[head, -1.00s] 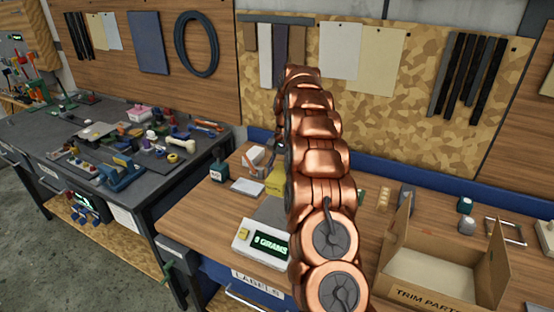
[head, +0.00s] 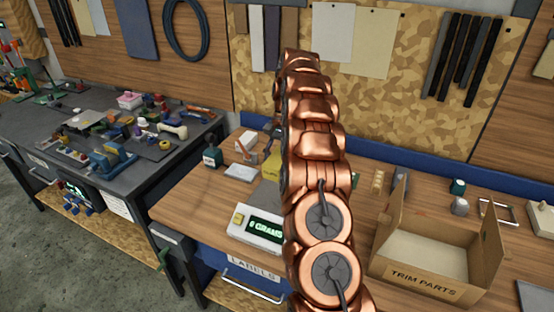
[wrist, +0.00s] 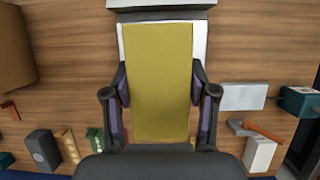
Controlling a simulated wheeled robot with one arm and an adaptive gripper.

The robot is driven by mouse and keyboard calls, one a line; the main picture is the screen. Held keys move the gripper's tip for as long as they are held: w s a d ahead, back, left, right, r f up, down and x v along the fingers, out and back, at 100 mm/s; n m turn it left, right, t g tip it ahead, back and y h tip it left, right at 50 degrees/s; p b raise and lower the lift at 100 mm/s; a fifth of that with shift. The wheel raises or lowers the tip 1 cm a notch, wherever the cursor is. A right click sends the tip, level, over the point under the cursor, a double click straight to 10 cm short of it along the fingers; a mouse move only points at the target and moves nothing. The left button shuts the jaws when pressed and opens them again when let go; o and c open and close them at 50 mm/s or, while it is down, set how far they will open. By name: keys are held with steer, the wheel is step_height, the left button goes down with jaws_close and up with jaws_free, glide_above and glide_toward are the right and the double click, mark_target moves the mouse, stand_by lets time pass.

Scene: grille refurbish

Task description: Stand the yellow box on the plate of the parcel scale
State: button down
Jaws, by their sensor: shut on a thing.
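The yellow box (head: 271,168) stands out beside my arm in the head view, at the back of the parcel scale (head: 257,228). In the wrist view the yellow box (wrist: 160,80) lies between the two fingers of my gripper (wrist: 160,95), which is shut on it. The scale's display reads 0 GRAMS. Its grey plate (head: 267,194) is partly hidden by my arm. In the wrist view a grey and white part, seemingly the scale (wrist: 160,14), lies at the top beyond the box. Whether the box touches the plate cannot be told.
An open cardboard box (head: 425,282) marked TRIM PARTS stands to the right. Small items stand along the back. A dark cluttered bench (head: 70,130) is at left.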

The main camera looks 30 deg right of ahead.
steer(key=shift+f+b, duration=2.1)
steer(key=shift+f, duration=3.4)
steer(key=shift+f+b, duration=0.55)
steer(key=shift+b, duration=0.15)
steer(key=shift+c, duration=1.2)
jaws_free()
steer(key=shift+o, duration=1.2)
steer(key=shift+r, duration=0.1)
